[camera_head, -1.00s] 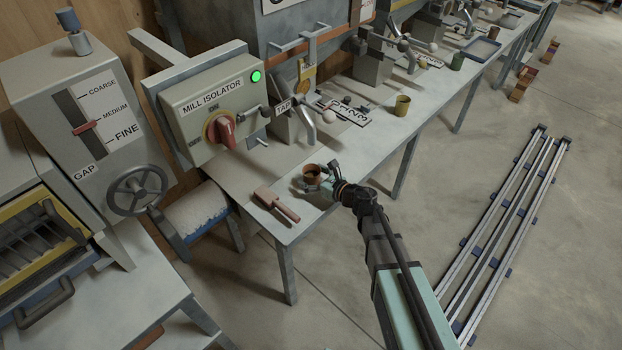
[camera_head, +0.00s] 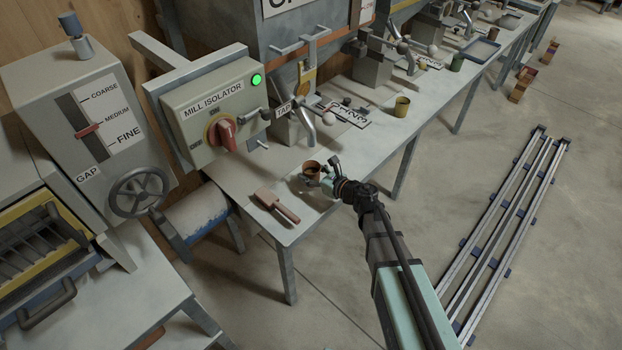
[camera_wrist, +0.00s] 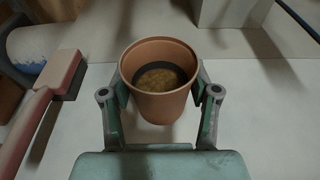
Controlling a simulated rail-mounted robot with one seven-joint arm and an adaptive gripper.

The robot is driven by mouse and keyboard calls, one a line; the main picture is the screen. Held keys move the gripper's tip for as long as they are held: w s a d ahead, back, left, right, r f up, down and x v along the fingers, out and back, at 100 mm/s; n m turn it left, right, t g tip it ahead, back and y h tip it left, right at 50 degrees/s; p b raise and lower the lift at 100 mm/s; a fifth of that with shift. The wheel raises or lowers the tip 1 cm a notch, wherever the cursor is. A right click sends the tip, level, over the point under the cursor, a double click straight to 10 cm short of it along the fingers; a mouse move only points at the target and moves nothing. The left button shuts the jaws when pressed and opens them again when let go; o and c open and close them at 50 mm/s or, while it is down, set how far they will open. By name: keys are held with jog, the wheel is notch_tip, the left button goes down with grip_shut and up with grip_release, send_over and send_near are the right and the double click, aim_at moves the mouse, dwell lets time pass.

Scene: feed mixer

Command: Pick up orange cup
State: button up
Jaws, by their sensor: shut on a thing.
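The orange cup (camera_wrist: 160,100) is in the middle of the wrist view, with a layer of yellowish-brown grain inside. It also shows in the head view (camera_head: 311,170), over the near part of the bench. My gripper (camera_wrist: 160,98) has one finger on each side of the cup, pressed against its wall. In the head view my gripper (camera_head: 322,175) reaches the cup from the right. The cup looks upright. Whether its base touches the bench is hard to tell.
A brush (camera_head: 276,205) with a reddish-brown handle lies left of the cup, on the bench (camera_head: 240,175). The mill isolator box (camera_head: 213,110) stands behind. Floor rails (camera_head: 515,230) lie at right.

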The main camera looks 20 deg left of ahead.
jog(key=shift+r, duration=0.65)
jog(key=s+d+b, duration=0.1)
jog(key=s+d, duration=0.2)
jog(key=d, duration=0.6)
jog(key=s+d+b, duration=0.1)
jog(key=s+d, duration=0.3)
jog(key=d, duration=0.5)
jog(key=shift+s+d+b, duration=0.2)
jog(key=shift+d+b, duration=0.1)
jog(key=shift+b, duration=0.05)
